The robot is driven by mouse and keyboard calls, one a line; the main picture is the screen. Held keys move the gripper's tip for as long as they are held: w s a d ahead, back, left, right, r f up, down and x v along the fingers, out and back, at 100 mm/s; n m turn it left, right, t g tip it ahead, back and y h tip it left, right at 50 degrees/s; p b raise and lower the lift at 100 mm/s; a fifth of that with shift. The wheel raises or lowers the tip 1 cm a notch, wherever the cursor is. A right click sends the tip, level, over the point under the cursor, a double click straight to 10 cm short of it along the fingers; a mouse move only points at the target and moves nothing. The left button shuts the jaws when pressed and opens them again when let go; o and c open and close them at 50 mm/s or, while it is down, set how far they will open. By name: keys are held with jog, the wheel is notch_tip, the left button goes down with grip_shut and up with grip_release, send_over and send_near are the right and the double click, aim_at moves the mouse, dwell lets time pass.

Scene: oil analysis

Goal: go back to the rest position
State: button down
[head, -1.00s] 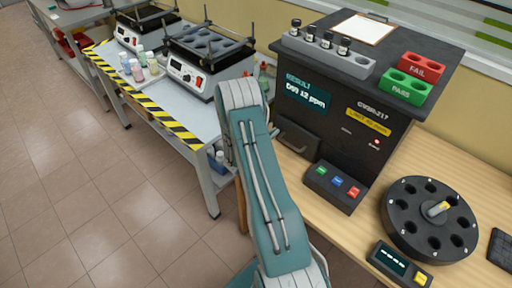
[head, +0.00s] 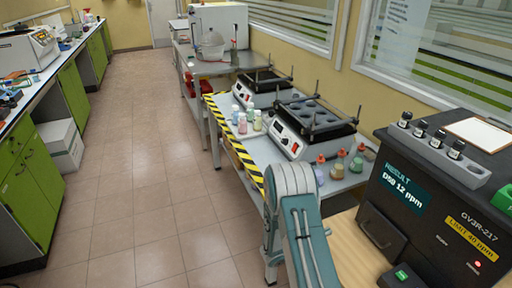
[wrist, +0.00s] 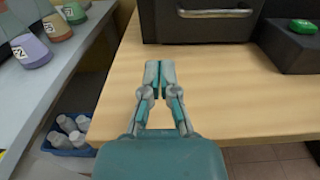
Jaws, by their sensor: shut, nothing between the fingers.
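My gripper (wrist: 160,75) shows in the wrist view with its fingertips together and nothing between them. It is over the front part of the wooden table (wrist: 215,85), short of the black analyser (wrist: 215,22) and its handle. In the head view my arm reaches up at the lower middle, and my gripper is hidden.
A grey bench (head: 228,150) with yellow-black edge tape holds two shaker units (head: 310,125) and several bottles. Several small vials stand in a grey rack (head: 440,155) on the analyser. Green cabinets (head: 30,195) line the left. The tiled floor (head: 140,190) between is clear.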

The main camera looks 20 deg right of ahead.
jog(key=s+a+r+m+g+y, duration=0.3)
jog(key=s+r+m, duration=0.15)
jog(key=r, duration=0.45)
jog(key=s+a+r+m+g+y, duration=0.2)
jog(key=s+a+r+m+y, duration=0.1)
jog(key=r+m, duration=0.4)
jog(key=s+a+r+m+t+y, duration=0.3)
jog(key=s+a+r+y, duration=0.3)
jog(key=a, duration=0.4)
jog(key=s+a+r+m+t+y, duration=0.4)
jog(key=a+r, duration=0.4)
jog(key=a, duration=0.2)
jog(key=shift+s+t+y, duration=0.9)
jog(key=shift+t+y, duration=0.1)
jog(key=shift+t, duration=0.2)
jog(key=shift+d+m, duration=0.15)
jog(key=shift+m, duration=0.2)
